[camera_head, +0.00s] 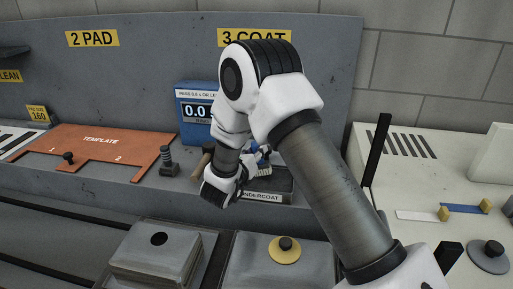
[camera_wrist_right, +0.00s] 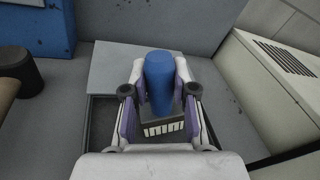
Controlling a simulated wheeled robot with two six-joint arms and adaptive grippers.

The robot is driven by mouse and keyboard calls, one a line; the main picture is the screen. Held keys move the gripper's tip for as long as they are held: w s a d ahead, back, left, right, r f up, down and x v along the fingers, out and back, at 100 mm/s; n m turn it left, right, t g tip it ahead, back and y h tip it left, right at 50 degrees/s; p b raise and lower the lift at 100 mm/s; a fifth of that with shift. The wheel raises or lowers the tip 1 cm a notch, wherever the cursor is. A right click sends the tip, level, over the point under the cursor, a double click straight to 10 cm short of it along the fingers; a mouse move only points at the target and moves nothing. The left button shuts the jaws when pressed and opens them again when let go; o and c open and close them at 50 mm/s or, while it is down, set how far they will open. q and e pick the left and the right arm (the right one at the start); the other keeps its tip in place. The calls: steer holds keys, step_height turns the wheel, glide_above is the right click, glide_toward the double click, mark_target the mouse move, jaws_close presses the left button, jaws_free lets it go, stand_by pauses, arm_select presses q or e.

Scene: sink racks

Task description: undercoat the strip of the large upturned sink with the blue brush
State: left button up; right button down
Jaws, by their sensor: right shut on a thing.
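My right gripper (camera_wrist_right: 160,100) is shut on the blue brush (camera_wrist_right: 160,75), with its fingers on either side of the blue handle. The pale bristle end (camera_wrist_right: 164,128) points down at the undercoat tray (camera_wrist_right: 98,125); I cannot tell whether it touches the tray. In the head view the right gripper (camera_head: 258,160) is at the tray, labelled UNDERCOAT (camera_head: 262,197), and partly hides the brush. Two upturned sinks lie in front: one with a dark hole (camera_head: 140,265) and one with a yellow disc and black knob (camera_head: 245,265). I cannot tell which is larger. My left gripper is out of view.
A bolt-like post (camera_head: 168,160) and an orange template (camera_head: 100,145) are to the left. A pale cabinet (camera_head: 410,180) with small tools on top is at the right. My right arm crosses above the right-hand sink.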

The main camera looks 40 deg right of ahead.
steer(key=shift+d+f, duration=0.1)
steer(key=shift+d, duration=0.05)
stand_by(0.3)
steer(key=shift+f+b, duration=0.45)
steer(key=shift+b, duration=0.15)
stand_by(0.4)
steer(key=shift+f+b, duration=0.15)
steer(key=shift+b, duration=0.5)
stand_by(1.5)
stand_by(0.5)
steer(key=shift+r, duration=0.85)
steer(key=shift+r+p, duration=0.7)
steer(key=shift+r, duration=2.1)
steer(key=shift+f, duration=0.1)
